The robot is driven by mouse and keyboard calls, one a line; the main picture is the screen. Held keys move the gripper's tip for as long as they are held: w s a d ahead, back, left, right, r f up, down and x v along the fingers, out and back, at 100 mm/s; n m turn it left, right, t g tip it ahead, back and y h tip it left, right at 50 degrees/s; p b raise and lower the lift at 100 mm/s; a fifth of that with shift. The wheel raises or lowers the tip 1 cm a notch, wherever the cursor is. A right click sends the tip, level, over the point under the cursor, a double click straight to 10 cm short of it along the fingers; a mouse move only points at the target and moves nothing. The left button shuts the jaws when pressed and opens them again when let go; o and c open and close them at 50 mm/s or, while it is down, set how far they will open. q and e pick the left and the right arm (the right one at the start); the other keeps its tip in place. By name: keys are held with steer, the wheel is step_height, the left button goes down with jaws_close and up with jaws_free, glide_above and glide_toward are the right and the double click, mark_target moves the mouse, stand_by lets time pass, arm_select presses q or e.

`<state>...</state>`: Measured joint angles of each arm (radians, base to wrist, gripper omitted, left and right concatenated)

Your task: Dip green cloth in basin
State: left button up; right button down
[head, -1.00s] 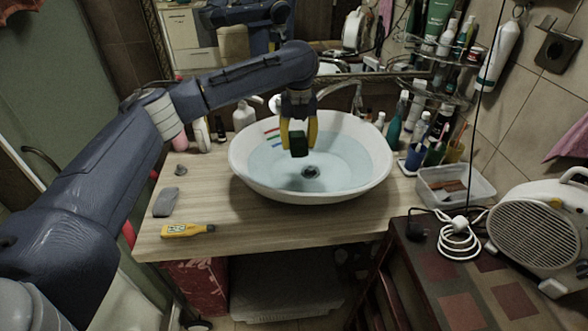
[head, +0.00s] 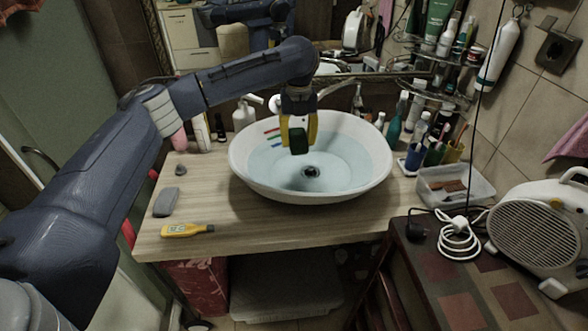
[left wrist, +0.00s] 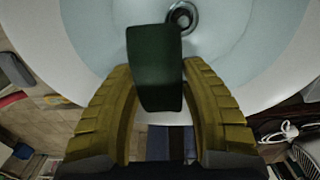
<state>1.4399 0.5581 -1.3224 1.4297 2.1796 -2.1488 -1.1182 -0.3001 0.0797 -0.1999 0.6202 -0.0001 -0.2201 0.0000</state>
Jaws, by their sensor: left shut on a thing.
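The white basin (head: 375,178) stands on the wooden counter, with pale blue water and a dark drain in it. My left gripper (head: 298,145) has yellow fingers that point down over the basin. It is shut on the dark green cloth (head: 298,143), a small block-like piece between the fingertips. In the left wrist view the cloth (left wrist: 155,60) shows between the yellow fingers (left wrist: 158,95), with the basin (left wrist: 230,70) and its drain beyond. I cannot tell whether the cloth touches the water. My right gripper does not show.
A yellow meter-like tool (head: 187,230) and a grey block (head: 166,202) lie on the counter's left side. Bottles (head: 394,128) and a clear plastic box (head: 455,187) stand to the right. A white fan heater (head: 540,235) sits at far right. The counter (head: 260,225) in front is clear.

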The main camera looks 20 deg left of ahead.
arm_select(q)
steer(key=shift+r, duration=0.1)
steer(key=shift+r, duration=1.45)
steer(key=shift+d, duration=0.1)
